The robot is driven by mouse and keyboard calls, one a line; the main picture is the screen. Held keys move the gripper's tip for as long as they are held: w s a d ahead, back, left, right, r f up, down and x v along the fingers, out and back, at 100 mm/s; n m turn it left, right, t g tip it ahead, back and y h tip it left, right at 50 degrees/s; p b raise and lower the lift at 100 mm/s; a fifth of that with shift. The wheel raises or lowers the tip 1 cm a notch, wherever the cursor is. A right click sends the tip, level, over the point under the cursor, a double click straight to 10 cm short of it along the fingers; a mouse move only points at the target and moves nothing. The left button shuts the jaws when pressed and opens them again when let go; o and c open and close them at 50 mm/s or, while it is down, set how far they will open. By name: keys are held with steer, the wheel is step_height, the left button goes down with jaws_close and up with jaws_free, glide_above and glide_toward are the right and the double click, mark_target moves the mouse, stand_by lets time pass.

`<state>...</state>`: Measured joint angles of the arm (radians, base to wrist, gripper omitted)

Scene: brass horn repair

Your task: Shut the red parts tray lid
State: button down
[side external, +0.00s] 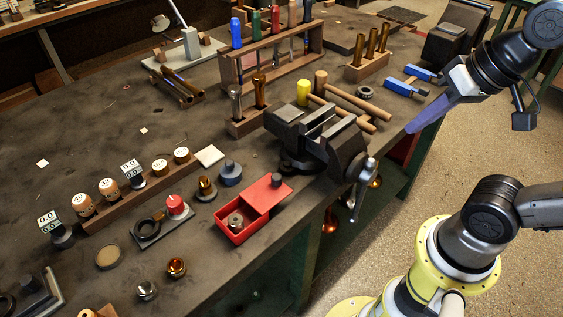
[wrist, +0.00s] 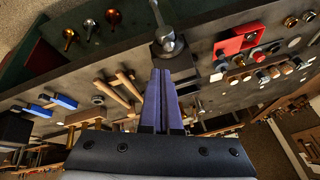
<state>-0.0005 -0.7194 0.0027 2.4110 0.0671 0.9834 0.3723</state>
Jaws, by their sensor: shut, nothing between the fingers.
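The red parts tray (side external: 222,233) sits near the front edge of the bench, left of the vise. Its red lid (side external: 262,194), with a dark knob on top, covers the far right part. The near left part is uncovered and shows a metal piece (side external: 236,221) inside. In the wrist view the red lid (wrist: 232,46) shows at the upper right. My gripper (side external: 411,129) has long purple fingers, shut and empty. It hangs by the bench's right edge, beyond the vise and well apart from the tray. Its fingertips (wrist: 161,71) also show in the wrist view.
The vise (side external: 322,138) stands between my gripper and the tray, its handle past the bench edge. Wooden-handled hammers (side external: 355,100) and blue-handled tools (side external: 402,87) lie near my gripper. A red-topped fixture (side external: 175,206) and small brass parts stand left of the tray.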

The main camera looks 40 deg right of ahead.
mark_target(253, 199)
steer(key=w+a+m+g+y, duration=0.25)
steer(key=w+a+m, duration=0.2)
steer(key=w, duration=0.45)
steer(key=w+a+m+g+y, duration=0.1)
steer(key=w+a+m+g, duration=0.25)
steer(key=w+m, duration=0.35)
steer(key=shift+n+g, duration=0.3)
steer(key=shift+n, duration=0.25)
steer(key=w+a+f, duration=0.1)
steer(key=f, duration=0.3)
steer(key=a+f, duration=0.2)
steer(key=f, duration=0.2)
steer(key=w+a+f, duration=0.1)
steer(key=a+f, duration=0.1)
steer(key=f, duration=0.2)
steer(key=shift+w+a+f, duration=0.15)
steer(key=shift+w+f, duration=0.15)
steer(key=shift+f, duration=0.1)
steer(key=shift+a, duration=0.1)
steer(key=a, duration=0.7)
steer(key=shift+r, duration=0.1)
